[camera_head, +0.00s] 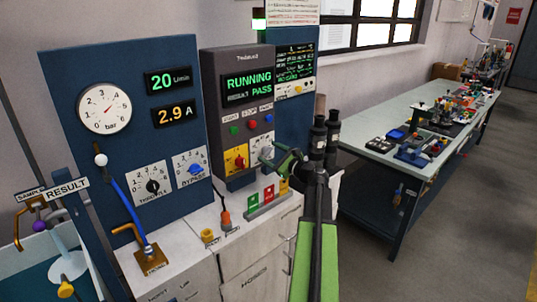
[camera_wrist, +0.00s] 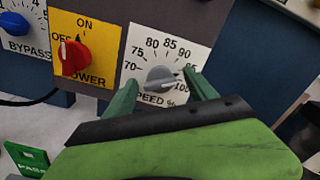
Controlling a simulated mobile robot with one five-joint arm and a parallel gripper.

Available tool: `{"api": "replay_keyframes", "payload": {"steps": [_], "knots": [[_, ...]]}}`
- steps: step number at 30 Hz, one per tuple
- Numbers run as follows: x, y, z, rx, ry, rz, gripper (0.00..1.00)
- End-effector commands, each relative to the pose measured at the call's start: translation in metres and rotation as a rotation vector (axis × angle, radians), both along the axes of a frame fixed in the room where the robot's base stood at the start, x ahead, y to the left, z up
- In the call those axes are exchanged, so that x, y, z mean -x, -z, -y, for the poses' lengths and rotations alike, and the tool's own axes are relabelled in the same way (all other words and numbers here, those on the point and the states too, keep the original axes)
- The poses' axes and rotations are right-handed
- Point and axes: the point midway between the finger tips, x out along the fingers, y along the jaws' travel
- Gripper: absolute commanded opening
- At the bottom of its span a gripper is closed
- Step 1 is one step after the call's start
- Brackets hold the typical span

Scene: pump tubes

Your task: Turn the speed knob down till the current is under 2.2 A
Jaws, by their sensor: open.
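The grey speed knob (camera_wrist: 160,78) sits on a white dial plate marked from 70 up to 100 in the wrist view. Its pointer seems to lie toward the high numbers on the right, partly covered by a finger. In the head view the knob (camera_head: 266,153) is beside my fingertips. My gripper (camera_wrist: 161,80) is open, with one green finger on each side of the knob in the picture. I cannot tell whether they touch it. The current display (camera_head: 174,116) reads 2.9 A.
The red power switch (camera_wrist: 74,57) is just left of the speed dial, with the blue bypass knob (camera_wrist: 14,23) beyond. The throttle knob (camera_head: 152,186) is on the left panel. The screen (camera_head: 248,87) shows RUNNING and PASS.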

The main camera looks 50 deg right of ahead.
Motion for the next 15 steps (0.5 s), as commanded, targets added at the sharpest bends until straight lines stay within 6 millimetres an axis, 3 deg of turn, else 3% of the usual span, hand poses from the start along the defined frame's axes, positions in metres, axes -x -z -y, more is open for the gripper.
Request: {"api": "replay_keyframes", "payload": {"steps": [11, 15], "knots": [[-0.0078, 0.0, 0.0011, 0.0, 0.002, 0.0, 0.65], [-0.0075, 0.0, 0.0012, 0.0, 0.002, 0.0, 0.47]]}}
